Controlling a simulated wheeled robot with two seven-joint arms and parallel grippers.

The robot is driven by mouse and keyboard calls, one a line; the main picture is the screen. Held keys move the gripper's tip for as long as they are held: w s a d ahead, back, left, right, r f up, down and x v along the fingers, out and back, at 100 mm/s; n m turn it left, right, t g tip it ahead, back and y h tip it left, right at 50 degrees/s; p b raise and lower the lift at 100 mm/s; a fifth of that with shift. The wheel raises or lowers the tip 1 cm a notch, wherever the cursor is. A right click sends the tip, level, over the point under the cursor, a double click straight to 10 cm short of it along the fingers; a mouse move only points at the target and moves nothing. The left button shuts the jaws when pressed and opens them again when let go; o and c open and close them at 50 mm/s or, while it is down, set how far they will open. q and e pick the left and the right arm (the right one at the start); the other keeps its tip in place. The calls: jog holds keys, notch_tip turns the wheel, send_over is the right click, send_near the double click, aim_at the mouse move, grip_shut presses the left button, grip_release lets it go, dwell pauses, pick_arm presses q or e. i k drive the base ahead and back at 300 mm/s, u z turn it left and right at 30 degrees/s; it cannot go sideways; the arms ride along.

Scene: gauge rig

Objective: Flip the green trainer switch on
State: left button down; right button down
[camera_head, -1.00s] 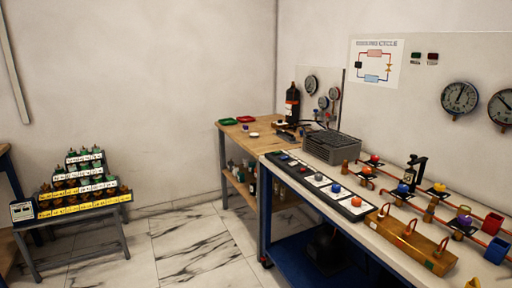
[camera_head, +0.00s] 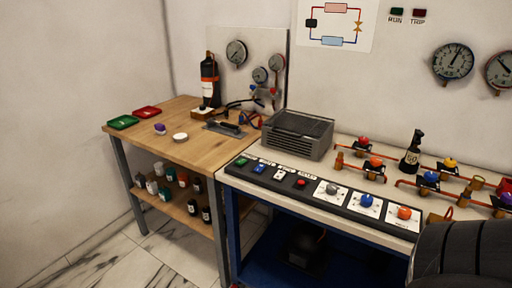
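A long black control panel (camera_head: 320,191) lies along the front edge of the white bench. The green switch (camera_head: 241,162) is at its far left end. The switch's on or off position is too small to tell. Neither of my grippers shows. A dark rounded link of my own arm fills the bottom right corner.
A grey vented box (camera_head: 298,138) stands just behind the panel. Copper pipes with coloured valves (camera_head: 375,162) and a black bottle (camera_head: 413,152) are to the right. A wooden table (camera_head: 185,148) adjoins on the left. Floor is clear at lower left.

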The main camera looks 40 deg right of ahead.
aim_at(242, 162)
jog(key=z, duration=1.2)
jog(key=i, duration=1.1)
jog(key=z, duration=1.2)
